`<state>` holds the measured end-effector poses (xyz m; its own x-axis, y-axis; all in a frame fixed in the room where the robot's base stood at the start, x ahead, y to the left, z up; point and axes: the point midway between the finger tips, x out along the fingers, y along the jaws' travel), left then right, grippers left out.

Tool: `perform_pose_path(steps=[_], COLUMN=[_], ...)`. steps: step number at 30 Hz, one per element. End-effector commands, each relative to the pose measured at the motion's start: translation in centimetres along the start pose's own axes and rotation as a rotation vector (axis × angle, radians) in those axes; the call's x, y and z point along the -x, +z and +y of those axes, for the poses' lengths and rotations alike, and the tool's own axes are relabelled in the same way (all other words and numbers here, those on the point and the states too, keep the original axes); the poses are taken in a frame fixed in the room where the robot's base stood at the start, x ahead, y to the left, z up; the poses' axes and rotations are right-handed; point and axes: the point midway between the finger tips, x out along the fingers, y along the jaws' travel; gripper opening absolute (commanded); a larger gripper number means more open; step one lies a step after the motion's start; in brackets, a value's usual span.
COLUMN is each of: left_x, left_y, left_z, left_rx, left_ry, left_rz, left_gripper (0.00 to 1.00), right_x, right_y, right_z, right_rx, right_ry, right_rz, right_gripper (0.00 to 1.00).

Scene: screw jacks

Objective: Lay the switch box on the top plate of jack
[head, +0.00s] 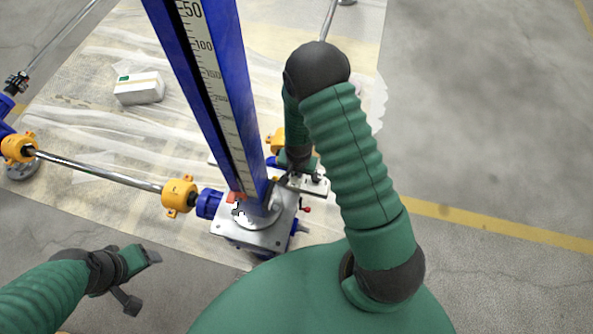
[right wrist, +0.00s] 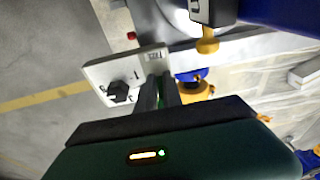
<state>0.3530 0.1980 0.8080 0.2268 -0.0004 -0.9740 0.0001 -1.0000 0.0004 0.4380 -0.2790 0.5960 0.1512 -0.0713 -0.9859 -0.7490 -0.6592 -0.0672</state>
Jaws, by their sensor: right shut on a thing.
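The switch box is a flat light-grey box with a black knob, seen in the right wrist view (right wrist: 104,76). My right gripper (right wrist: 158,80) is shut on its edge. In the head view, the box (head: 316,186) shows partly behind my right gripper (head: 287,178), at the far right corner of the jack. The jack's silver top plate (head: 229,229) carries the foot of a blue column. I cannot tell whether the box touches the plate. My left gripper (head: 139,279) is open and empty at the lower left, apart from the jack.
The blue column with a scale (head: 215,100) rises from the plate, close left of my right gripper. A shaft (head: 95,173) with orange couplings (head: 179,195) runs left from the jack. A white carton (head: 139,88) lies on the floor sheeting. The floor at right is clear.

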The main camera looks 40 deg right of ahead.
Motion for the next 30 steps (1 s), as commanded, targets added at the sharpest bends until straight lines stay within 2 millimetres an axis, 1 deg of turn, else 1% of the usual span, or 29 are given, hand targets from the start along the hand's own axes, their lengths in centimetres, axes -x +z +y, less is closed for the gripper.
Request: perform_pose_path(steps=[12, 13, 18, 19, 27, 30], left_x=[0.11, 0.11, 0.1, 0.1, 0.11, 0.38], left_y=[-0.03, -0.03, -0.03, -0.03, -0.03, -0.09], left_z=[0.0, 0.0, 0.0, 0.0, 0.0, 0.0], left_rx=[0.0, 0.0, 0.0, 0.0, 0.0, 0.0], left_ry=[0.0, 0.0, 0.0, 0.0, 0.0, 0.0], left_rz=[0.0, 0.0, 0.0, 0.0, 0.0, 0.0], left_gripper=[0.65, 0.65, 0.65, 0.65, 0.65, 0.65], right_x=[-0.17, -0.17, -0.18, -0.18, -0.18, 0.64], right_y=[-0.1, -0.1, -0.08, -0.07, 0.06, -0.03], right_z=[-0.03, -0.03, 0.0, 0.0, 0.07, 0.01], right_rx=[-0.001, -0.001, -0.001, -0.001, 0.0, 0.0], right_ry=[-0.001, -0.001, 0.0, 0.0, 0.002, 0.001], right_rz=[0.002, 0.002, 0.001, 0.001, -0.002, 0.0], right_gripper=[0.0, 0.12, 0.34, 0.36, 0.36, 0.36])
